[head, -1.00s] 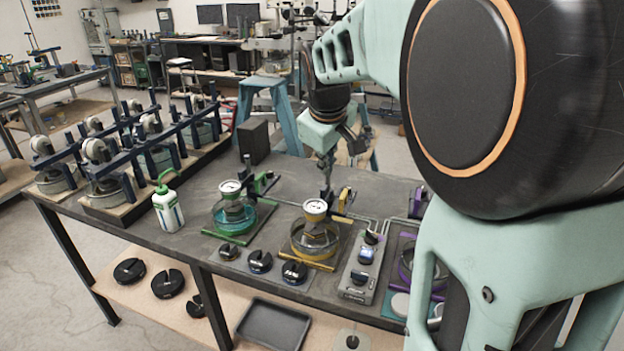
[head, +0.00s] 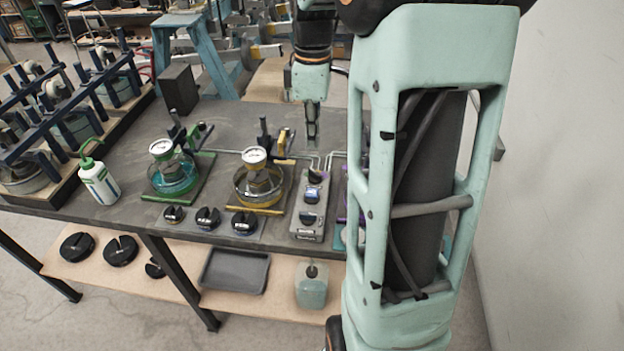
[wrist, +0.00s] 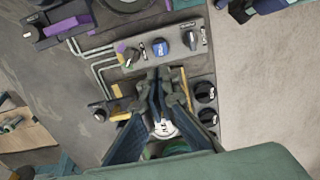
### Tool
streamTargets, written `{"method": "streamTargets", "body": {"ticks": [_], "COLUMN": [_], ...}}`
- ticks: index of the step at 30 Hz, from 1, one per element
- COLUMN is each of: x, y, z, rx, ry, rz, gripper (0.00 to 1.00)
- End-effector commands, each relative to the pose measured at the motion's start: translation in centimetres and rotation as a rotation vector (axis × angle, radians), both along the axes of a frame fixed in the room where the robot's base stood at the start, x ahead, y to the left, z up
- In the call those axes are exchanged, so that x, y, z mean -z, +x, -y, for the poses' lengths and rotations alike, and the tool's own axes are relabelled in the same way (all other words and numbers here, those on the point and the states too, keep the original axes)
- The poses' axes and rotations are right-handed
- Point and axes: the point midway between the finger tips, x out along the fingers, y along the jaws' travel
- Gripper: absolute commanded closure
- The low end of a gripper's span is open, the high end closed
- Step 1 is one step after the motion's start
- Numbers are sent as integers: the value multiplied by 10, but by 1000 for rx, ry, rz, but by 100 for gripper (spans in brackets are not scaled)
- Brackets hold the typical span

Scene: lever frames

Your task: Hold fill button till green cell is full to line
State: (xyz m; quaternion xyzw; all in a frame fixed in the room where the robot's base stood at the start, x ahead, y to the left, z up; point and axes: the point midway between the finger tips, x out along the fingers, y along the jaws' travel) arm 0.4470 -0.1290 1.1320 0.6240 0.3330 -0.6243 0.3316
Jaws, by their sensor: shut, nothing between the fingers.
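The green cell (head: 174,176) is a round glass vessel with teal liquid, a white gauge on top and a green base. Its fill line is too small to make out. A grey control box (head: 308,215) with dark knobs or buttons stands right of the yellow cell (head: 260,185). In the wrist view, the box (wrist: 178,54) has a blue button (wrist: 160,48) between two dark controls. My gripper (head: 312,136) is shut and empty, pointing down above the bench behind the box. In the wrist view, the fingertips (wrist: 160,76) appear just below the blue button; contact cannot be told.
Several dark knobs (head: 208,218) sit before the cells. A white bottle with green cap (head: 99,181) stands left. Metal pipes (head: 322,160) run behind the control box. My arm hides most of a purple-marked unit at right. The bench (head: 125,150) is clear between bottle and black block (head: 179,89).

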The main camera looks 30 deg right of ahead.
Motion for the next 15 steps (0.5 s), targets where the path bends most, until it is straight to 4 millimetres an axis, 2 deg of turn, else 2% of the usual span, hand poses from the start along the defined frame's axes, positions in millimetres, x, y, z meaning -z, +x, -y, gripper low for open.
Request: {"method": "streamTargets", "body": {"ticks": [8, 11, 15], "x": [6, 18, 45], "y": [0, 0, -1], "z": [0, 0, 0], "rx": [1, 1, 2], "ry": [0, 0, 1], "rz": [-1, -4, -4], "gripper": [100, 100, 100]}}
